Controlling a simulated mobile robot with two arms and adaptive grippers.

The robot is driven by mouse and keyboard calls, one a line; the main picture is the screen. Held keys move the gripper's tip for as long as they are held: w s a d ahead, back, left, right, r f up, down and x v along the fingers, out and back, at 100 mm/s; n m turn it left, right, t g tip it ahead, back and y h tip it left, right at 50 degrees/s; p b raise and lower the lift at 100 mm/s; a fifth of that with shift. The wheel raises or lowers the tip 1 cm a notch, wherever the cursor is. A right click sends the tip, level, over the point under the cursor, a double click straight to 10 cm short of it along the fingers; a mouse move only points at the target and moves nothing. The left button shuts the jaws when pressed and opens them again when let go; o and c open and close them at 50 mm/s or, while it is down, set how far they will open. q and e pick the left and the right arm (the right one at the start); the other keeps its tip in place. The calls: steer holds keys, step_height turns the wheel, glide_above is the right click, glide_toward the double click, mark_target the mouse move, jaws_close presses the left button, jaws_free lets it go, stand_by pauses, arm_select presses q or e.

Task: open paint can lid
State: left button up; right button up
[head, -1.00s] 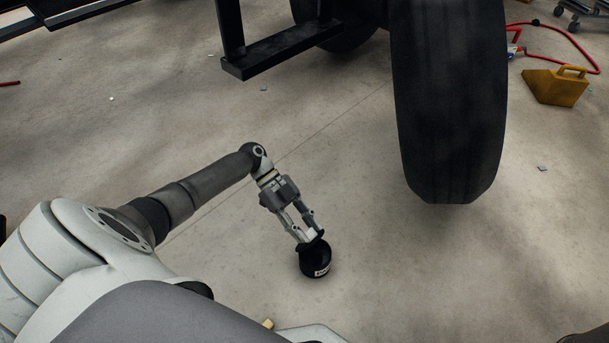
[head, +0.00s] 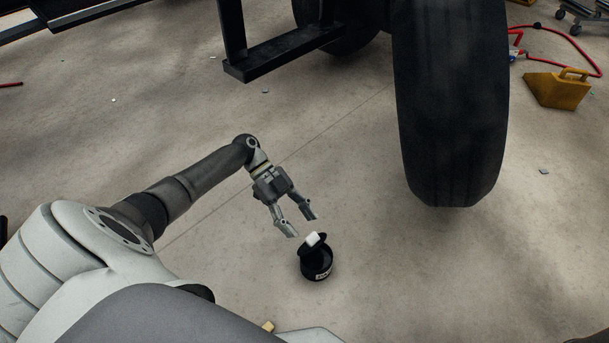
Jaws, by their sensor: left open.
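A black paint can (head: 317,267) with a small white label stands on the concrete floor, below and right of the middle of the head view. Its dark lid (head: 307,246) is tilted up at the far side of the rim, with a white block-like piece (head: 313,239) on it. I cannot tell whether the lid still touches the rim. My left gripper (head: 304,227) is open and empty, with its fingers spread just above and left of the lid. My right gripper does not show.
A large black tire (head: 450,110) stands at the upper right, beyond the can. A black metal step (head: 283,53) hangs at the top. A yellow wheel chock (head: 558,88) and a red hose (head: 560,30) lie at the far right. The floor around the can is clear.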

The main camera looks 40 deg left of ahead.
arm_select(q)
steer(key=v, duration=0.9)
steer(key=shift+d+f, duration=0.1)
steer(key=shift+c, duration=0.3)
